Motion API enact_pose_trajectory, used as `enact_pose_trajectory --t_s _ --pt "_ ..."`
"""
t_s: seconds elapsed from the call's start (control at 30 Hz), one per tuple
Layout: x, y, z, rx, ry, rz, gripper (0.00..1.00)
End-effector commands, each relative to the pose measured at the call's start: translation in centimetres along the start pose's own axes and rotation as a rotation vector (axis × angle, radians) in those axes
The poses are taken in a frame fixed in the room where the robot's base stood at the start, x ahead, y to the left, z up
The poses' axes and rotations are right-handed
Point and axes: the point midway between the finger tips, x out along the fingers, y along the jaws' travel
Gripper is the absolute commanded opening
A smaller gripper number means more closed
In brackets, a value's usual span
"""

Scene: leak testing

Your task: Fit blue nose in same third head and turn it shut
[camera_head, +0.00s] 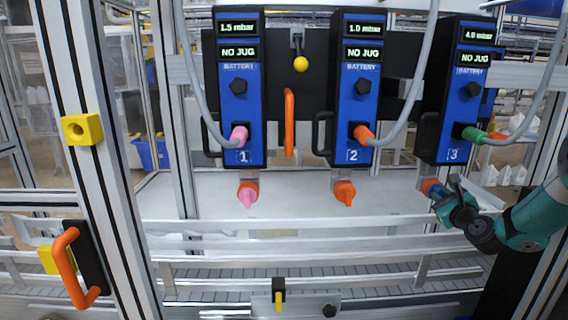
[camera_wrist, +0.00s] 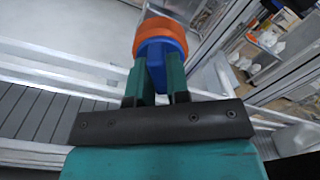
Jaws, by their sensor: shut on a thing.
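The third head (camera_head: 462,95) is a blue and black unit marked 3 at the right, reading 4.0 mbar and NO JUG. A blue nose (camera_head: 430,187) is at the socket below it, beside my gripper (camera_head: 446,196). In the wrist view my gripper (camera_wrist: 157,85) is shut on the blue nose (camera_wrist: 158,52). The nose's far end meets an orange ring (camera_wrist: 161,30). I cannot tell whether the nose is fully seated in the ring.
Head 1 (camera_head: 239,95) has a pink nose (camera_head: 247,198) and head 2 (camera_head: 356,95) an orange nose (camera_head: 344,194). Grey hoses run to the heads. Metal rails (camera_head: 300,226) and a roller conveyor (camera_head: 350,273) lie below. A frame post (camera_head: 95,130) stands at the left.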

Motion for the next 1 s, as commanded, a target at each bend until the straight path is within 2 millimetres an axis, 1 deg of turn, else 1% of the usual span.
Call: enact_pose_trajectory --t_s 0.2,0.6,1.0 --pt "-0.04 0.08 0.0 0.073 0.004 0.003 0.0" --pt "-0.04 0.11 -0.05 0.085 0.005 0.003 0.0" --pt "-0.05 0.09 0.03 0.179 0.008 0.004 0.0"
